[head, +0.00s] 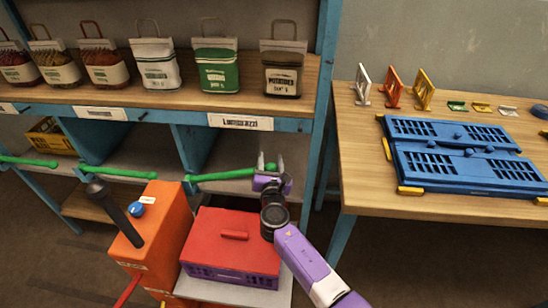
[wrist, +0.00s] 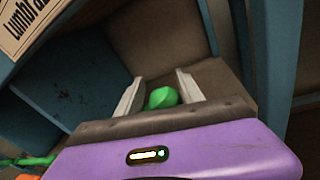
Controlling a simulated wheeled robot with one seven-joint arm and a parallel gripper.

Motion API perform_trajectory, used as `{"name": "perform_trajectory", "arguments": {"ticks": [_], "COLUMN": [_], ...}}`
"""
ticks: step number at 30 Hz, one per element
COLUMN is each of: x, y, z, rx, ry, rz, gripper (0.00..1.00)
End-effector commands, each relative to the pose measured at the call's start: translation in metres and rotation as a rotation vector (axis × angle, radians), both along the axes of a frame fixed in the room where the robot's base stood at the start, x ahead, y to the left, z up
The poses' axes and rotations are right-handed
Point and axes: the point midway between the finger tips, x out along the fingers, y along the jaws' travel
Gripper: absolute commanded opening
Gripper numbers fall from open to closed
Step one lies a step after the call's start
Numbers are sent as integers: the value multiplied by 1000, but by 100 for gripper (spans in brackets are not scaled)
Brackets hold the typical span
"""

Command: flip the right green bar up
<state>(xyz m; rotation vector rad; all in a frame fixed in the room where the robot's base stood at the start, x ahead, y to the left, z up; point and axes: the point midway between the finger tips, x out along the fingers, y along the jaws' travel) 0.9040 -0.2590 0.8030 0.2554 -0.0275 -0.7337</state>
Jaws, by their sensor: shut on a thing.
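The right green bar (head: 225,175) runs across the front of the right lower compartment of the blue shelf in the head view. Its right end is at my gripper (head: 270,160) and sits slightly higher than its left end. In the wrist view the bar's rounded green end (wrist: 162,97) lies between the two pale fingers of my gripper (wrist: 158,88), which is shut on it. The middle green bar (head: 118,172) and the left green bar (head: 30,161) slope slightly down to the right.
An orange box (head: 155,235) with a dark handle and a red-lidded crate (head: 225,245) stand below the bar, close to my arm. Sacks (head: 215,75) line the upper shelf. A wooden table (head: 360,190) at right holds a blue panel (head: 465,155).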

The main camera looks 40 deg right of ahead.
Motion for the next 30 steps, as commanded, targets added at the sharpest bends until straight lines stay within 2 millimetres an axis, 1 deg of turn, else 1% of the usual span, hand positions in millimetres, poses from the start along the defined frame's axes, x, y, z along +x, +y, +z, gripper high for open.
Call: {"name": "perform_trajectory", "arguments": {"ticks": [1, 6, 12, 19, 24, 30], "x": [8, 16, 26, 35, 39, 41], "y": [13, 19, 27, 34, 38, 40], "z": [16, 38, 58, 72, 77, 77], "rx": [-15, -65, -118, -163, -183, -191], "ry": [21, 87, 156, 215, 243, 256], "rz": [27, 27, 26, 25, 27, 24], "gripper": [0, 0, 0, 0, 0, 0]}}
